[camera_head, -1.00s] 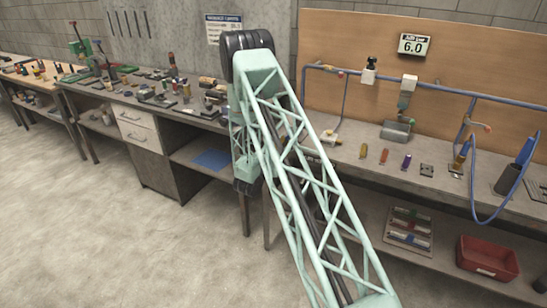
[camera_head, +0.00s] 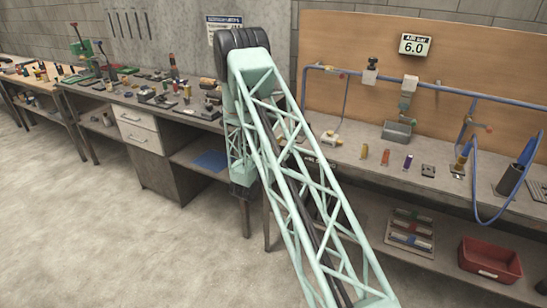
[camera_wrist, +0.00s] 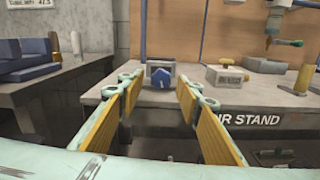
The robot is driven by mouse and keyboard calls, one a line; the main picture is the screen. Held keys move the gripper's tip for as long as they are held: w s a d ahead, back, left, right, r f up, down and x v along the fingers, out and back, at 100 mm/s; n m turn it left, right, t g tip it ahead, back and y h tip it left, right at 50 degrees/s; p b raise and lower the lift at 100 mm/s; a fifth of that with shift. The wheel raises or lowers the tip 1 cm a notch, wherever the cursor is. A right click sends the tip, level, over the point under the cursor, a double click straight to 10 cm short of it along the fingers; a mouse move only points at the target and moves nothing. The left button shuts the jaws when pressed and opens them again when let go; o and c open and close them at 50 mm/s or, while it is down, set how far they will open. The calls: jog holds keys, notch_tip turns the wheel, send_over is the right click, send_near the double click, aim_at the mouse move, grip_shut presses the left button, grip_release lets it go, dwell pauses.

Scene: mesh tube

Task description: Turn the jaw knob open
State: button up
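In the wrist view a small grey block (camera_wrist: 180,70) stands near the front edge of the AIR STAND bench, with a blue angular piece (camera_wrist: 160,77) on its near face. This blue piece looks like the jaw knob, but I cannot be sure. My gripper (camera_wrist: 159,84) is open, with its two yellow-padded fingers apart and nothing held between them. The blue piece shows in the gap beyond the fingertips, and I see no contact. In the head view my arm hides this part of the bench, and the fingers cannot be made out there.
A neighbouring bench with blue items (camera_wrist: 28,68) is at the left, beyond a gap. In the head view a red bin (camera_head: 488,260) sits on the lower shelf.

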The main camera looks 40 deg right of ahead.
jog(key=p+v, duration=0.1)
jog(key=v, duration=1)
jog(key=shift+s, duration=0.2)
dwell(0.4)
